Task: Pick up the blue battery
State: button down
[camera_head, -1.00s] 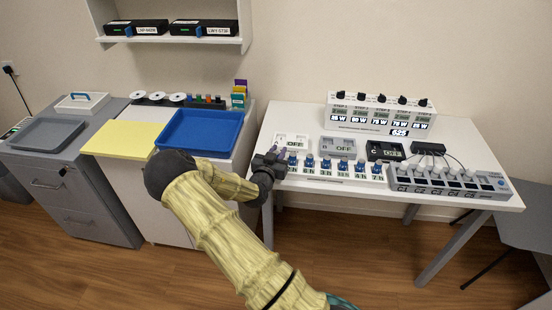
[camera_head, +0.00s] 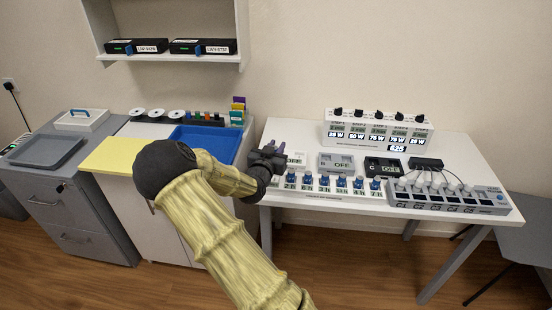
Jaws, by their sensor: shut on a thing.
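My gripper (camera_head: 275,152) is above the left end of the white table, just above and left of a row of blue batteries. It is shut on a blue battery, which is mostly hidden by the dark fingers and wrist. Several other blue batteries (camera_head: 324,180) stand upright in the white numbered rack (camera_head: 330,194) along the table's front edge. The rack's left end is partly hidden by my wrist.
Behind the rack are testers, including a grey one (camera_head: 342,163) and a black one (camera_head: 383,168). A grey charger strip (camera_head: 447,196) lies to the right. A meter box (camera_head: 378,132) stands behind. A blue tray (camera_head: 217,143) is on the left counter.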

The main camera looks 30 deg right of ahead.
jog(key=shift+r, duration=0.4)
